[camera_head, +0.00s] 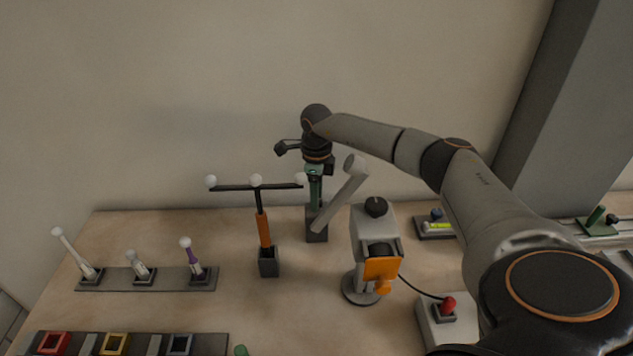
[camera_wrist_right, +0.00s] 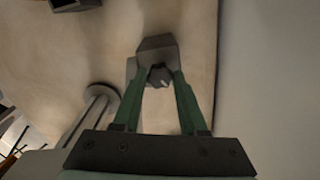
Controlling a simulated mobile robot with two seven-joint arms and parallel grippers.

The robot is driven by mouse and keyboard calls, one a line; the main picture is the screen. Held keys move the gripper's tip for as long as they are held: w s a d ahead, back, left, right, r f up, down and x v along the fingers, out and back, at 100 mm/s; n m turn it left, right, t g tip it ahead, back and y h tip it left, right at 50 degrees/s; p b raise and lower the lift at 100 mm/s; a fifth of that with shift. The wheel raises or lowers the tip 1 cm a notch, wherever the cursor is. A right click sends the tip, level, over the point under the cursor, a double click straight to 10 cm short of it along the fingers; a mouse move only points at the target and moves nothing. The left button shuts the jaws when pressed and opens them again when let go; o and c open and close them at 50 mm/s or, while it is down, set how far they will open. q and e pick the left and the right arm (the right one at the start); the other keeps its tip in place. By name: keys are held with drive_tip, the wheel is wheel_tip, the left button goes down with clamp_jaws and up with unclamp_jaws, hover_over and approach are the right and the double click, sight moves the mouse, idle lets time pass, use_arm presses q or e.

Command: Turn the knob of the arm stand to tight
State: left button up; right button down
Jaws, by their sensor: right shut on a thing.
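The arm stand is a dark grey block (camera_head: 317,228) standing at the back middle of the table, with a light grey arm (camera_head: 343,195) leaning up to the right beside it. My right gripper (camera_head: 316,203) points down at it with green fingers. In the right wrist view the block (camera_wrist_right: 157,48) lies just beyond the fingertips. The fingers of my right gripper (camera_wrist_right: 161,80) close in on the sides of a small dark knob (camera_wrist_right: 160,76). The knob is hidden in the head view, and I cannot read its tight mark. My left gripper is out of view.
A post with an orange grip and a white-balled crossbar (camera_head: 264,228) stands to the left. A white device with an orange block (camera_head: 375,228) stands close on the right. A grey box with a red knob (camera_head: 446,311) is at the front right. Table between them is bare.

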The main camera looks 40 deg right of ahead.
drive_tip(key=m, duration=0.3)
drive_tip(key=shift+r+m+p, duration=0.1)
drive_tip(key=shift+m+p, duration=0.3)
drive_tip(key=shift+m, duration=2)
drive_tip(key=c, duration=0.7)
unclamp_jaws()
drive_tip(key=shift+c, duration=0.2)
wheel_tip(320, 180, up, 12)
drive_tip(key=b, duration=0.1)
drive_tip(key=shift+r, duration=0.25)
drive_tip(key=shift+f+b, duration=0.15)
drive_tip(key=shift+b, duration=0.15)
